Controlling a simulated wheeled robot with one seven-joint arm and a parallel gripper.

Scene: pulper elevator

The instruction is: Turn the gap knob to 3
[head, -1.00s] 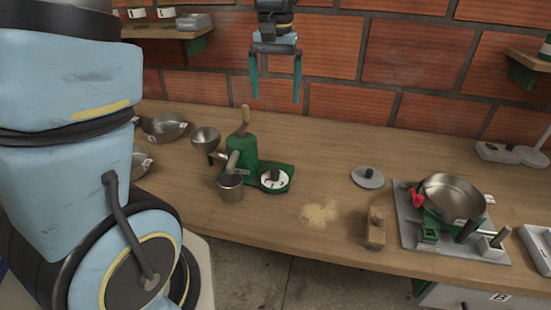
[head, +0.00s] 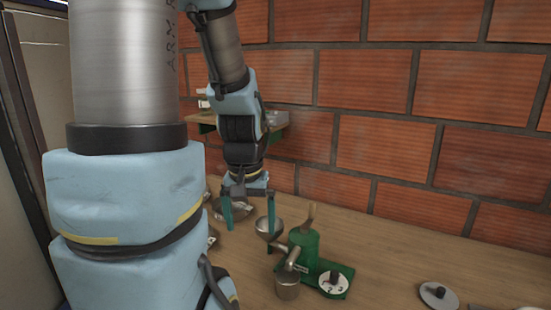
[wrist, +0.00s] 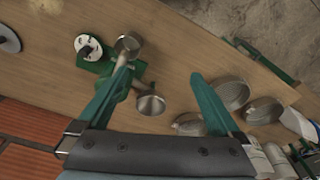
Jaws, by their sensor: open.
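The green pulper (head: 304,243) stands on the wooden bench, with a metal funnel and a metal cup attached or beside it. Its gap knob (head: 334,276) is a dark knob on a white round dial with dark marks, on the green base at the machine's right. The dial is too small for me to read the setting. The knob also shows at upper left in the wrist view (wrist: 90,48). My gripper (head: 249,226) is open and empty, pointing down, left of the pulper and apart from the knob. In the wrist view its teal fingers (wrist: 162,80) are spread.
The funnel (head: 269,227) and cup (head: 288,287) stand close to the pulper's left and front. Several metal pans (wrist: 233,93) lie on the bench beyond my gripper. A grey lidded disc (head: 439,295) is at right. A wall shelf (head: 275,120) is behind my arm.

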